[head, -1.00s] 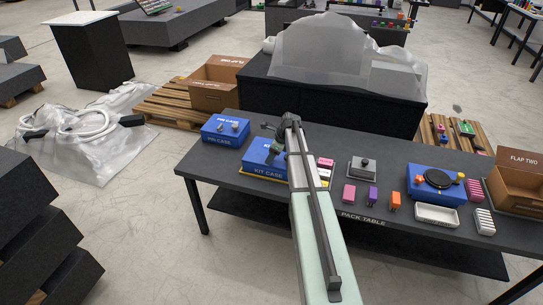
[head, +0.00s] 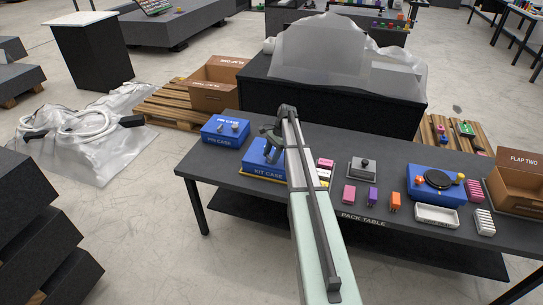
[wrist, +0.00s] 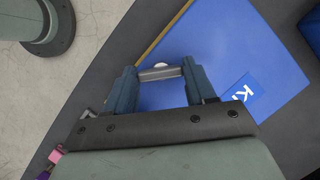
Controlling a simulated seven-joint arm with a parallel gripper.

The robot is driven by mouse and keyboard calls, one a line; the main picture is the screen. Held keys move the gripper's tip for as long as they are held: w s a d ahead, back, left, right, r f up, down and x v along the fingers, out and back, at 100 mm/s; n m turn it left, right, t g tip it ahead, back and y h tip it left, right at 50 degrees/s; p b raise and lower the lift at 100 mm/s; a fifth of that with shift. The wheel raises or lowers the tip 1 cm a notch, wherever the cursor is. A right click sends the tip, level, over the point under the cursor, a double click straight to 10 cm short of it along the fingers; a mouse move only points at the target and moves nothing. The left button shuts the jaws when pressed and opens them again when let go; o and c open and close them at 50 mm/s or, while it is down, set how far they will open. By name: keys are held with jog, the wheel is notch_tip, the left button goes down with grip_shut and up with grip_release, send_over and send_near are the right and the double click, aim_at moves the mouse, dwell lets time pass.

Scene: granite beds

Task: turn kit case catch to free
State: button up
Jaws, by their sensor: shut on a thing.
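The blue kit case (head: 258,160), labelled KIT CASE, lies on the pack table (head: 240,189). Its flat blue top fills much of the wrist view (wrist: 235,50). My gripper (head: 271,154) is over the case. In the wrist view my gripper (wrist: 160,76) has its two blue-grey fingers at either end of a short grey bar, the catch (wrist: 160,74), and is shut on it. A small pale round piece shows just beyond the bar. The catch's mount is hidden, and I cannot tell how far it is turned.
The blue pin case (head: 226,130) stands to the left on the table. My arm crosses the table's middle.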

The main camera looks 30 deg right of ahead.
jog(key=n, duration=0.1)
jog(key=n+g, duration=0.1)
jog(key=n, duration=0.1)
jog(key=shift+w+n, duration=0.2)
jog(key=shift+n, duration=0.1)
jog(key=shift+n+g+h, duration=0.7)
jog(key=shift+n, duration=1.2)
jog(key=o, duration=1)
jog(key=shift+a, duration=0.1)
jog(key=shift+o, duration=0.2)
jog(key=shift+r, duration=0.1)
jog(key=v, duration=1.3)
jog(key=shift+w+r, duration=0.25)
